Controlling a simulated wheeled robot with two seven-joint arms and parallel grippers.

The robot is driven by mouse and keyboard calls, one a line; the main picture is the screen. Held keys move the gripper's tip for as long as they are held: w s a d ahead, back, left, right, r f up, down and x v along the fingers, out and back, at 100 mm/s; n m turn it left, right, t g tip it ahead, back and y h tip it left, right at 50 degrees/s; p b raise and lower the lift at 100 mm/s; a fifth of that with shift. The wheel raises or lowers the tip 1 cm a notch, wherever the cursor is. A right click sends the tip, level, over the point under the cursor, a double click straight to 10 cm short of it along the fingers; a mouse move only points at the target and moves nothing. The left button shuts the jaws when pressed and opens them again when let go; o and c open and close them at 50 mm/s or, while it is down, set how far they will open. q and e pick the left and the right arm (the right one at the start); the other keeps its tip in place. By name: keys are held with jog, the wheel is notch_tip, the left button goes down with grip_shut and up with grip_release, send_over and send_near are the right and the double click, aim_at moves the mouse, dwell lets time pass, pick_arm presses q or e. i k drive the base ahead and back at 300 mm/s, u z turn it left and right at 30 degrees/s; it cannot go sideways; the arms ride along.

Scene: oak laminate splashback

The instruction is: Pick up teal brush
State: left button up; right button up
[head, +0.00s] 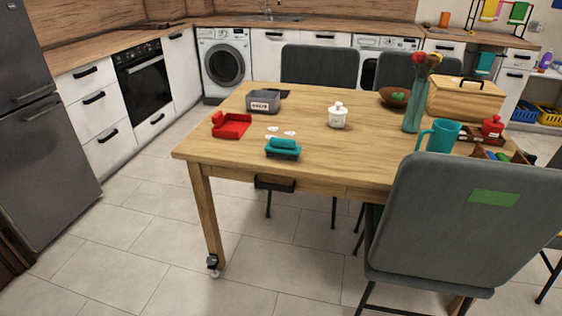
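A teal brush (283,144), with a dark lower part, lies near the front edge of the wooden table (330,157), left of the table's middle. Its fine shape is too small to tell. Neither of my grippers shows in the head view, and nothing is seen touching the brush.
A red dustpan-like item (231,125), a grey labelled bin (263,102) and several white scraps (281,134) lie near the brush. A white pot (337,117) and teal mug (440,135) stand further right. A grey chair (460,210) blocks the front right. Floor at front left is clear.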

aim_at(279, 149)
jog(key=u, duration=0.55)
jog(key=i, duration=0.8)
jog(key=u, duration=0.35)
